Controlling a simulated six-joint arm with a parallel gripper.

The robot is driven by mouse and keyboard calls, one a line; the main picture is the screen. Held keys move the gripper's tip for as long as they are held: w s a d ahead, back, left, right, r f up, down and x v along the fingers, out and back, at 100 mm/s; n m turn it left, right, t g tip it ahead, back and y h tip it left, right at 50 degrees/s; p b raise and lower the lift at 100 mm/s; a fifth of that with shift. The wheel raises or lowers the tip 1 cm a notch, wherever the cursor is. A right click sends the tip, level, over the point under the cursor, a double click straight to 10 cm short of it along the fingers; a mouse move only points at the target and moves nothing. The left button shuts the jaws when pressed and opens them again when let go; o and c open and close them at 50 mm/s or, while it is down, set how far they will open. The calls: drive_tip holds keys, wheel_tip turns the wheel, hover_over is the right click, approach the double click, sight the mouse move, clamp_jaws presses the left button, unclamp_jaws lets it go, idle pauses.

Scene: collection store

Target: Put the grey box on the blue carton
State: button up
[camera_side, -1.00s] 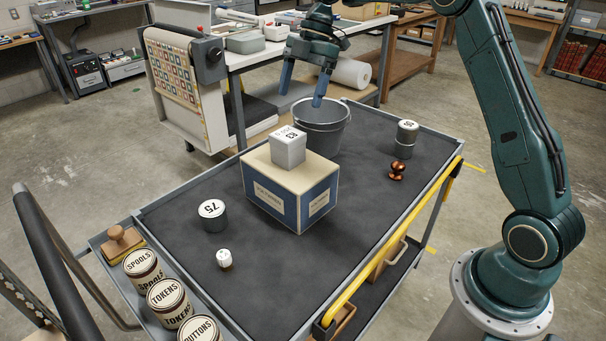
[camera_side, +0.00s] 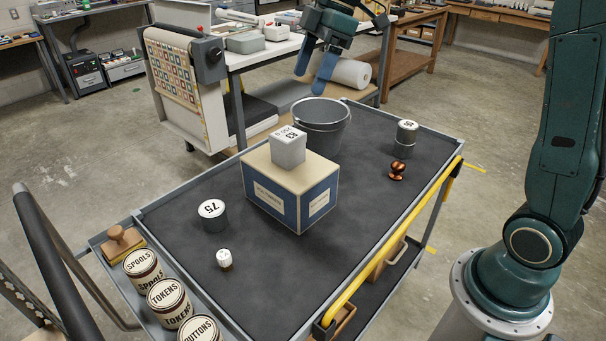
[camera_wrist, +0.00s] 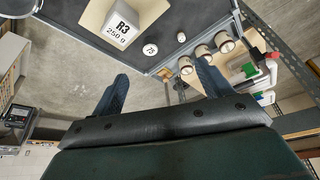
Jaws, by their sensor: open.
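The grey box (camera_side: 288,148) is a small light-grey block with black print on its top. It rests upright on top of the blue carton (camera_side: 276,207), near the back corner of its cream lid. In the wrist view the grey box (camera_wrist: 122,24) reads "R3 250 g" and sits on the pale lid (camera_wrist: 93,14). My gripper (camera_side: 318,82) is open and empty, above and behind the bucket, apart from the box and carton. Its two blue fingers also show in the wrist view (camera_wrist: 160,85).
A grey bucket (camera_side: 322,126) stands behind the carton on the dark cart top (camera_side: 300,270). A metal cylinder marked 75 (camera_side: 212,215), a small white-topped piece (camera_side: 225,259), a copper piece (camera_side: 397,171) and a dark cylinder (camera_side: 405,140) stand around. Labelled tins (camera_side: 170,303) line the front left.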

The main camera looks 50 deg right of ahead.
drive_tip(key=s+a+m+t+h, duration=0.15)
drive_tip(key=s+m, duration=0.45)
drive_tip(key=s, duration=0.7)
drive_tip(key=s+d+f+m+t+h, duration=0.1)
drive_tip(key=s+d+f+m, duration=0.1)
drive_tip(key=s, duration=0.3)
drive_tip(key=s+d+f+m+t+h, duration=0.1)
drive_tip(key=s+d+f+m, duration=0.1)
drive_tip(key=s, duration=0.4)
drive_tip(key=shift+f+m, duration=0.55)
drive_tip(key=shift+m, duration=0.45)
